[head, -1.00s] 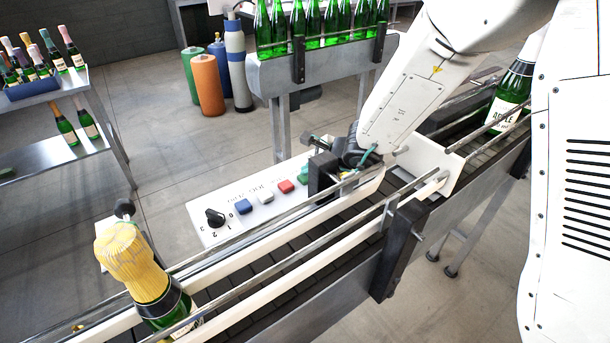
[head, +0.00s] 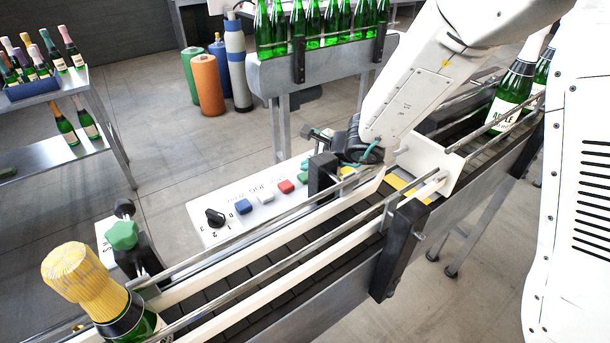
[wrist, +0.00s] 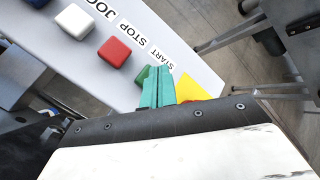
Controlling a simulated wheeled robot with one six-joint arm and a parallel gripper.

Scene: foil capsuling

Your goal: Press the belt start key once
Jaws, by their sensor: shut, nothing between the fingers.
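The control panel (head: 215,232) beside the belt carries a row of coloured keys. The green start key (head: 303,177) is at its right end in the head view. In the wrist view, the key (wrist: 141,76) shows beside the START label, partly covered by my gripper. My gripper (wrist: 157,75) has teal fingers, shut together and empty, over or right at the green key. Whether they touch it or the key is pushed down I cannot tell. In the head view the fingertips are hidden behind the black rail bracket and the wrist.
The red key (head: 286,186), white key (head: 265,197), blue key (head: 243,207) and black dial (head: 215,217) share the panel. A gold-foiled bottle (head: 90,285) stands on the conveyor belt (head: 300,235); green bottles (head: 513,90) stand at its right end. Metal rails (head: 250,262) flank the belt.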

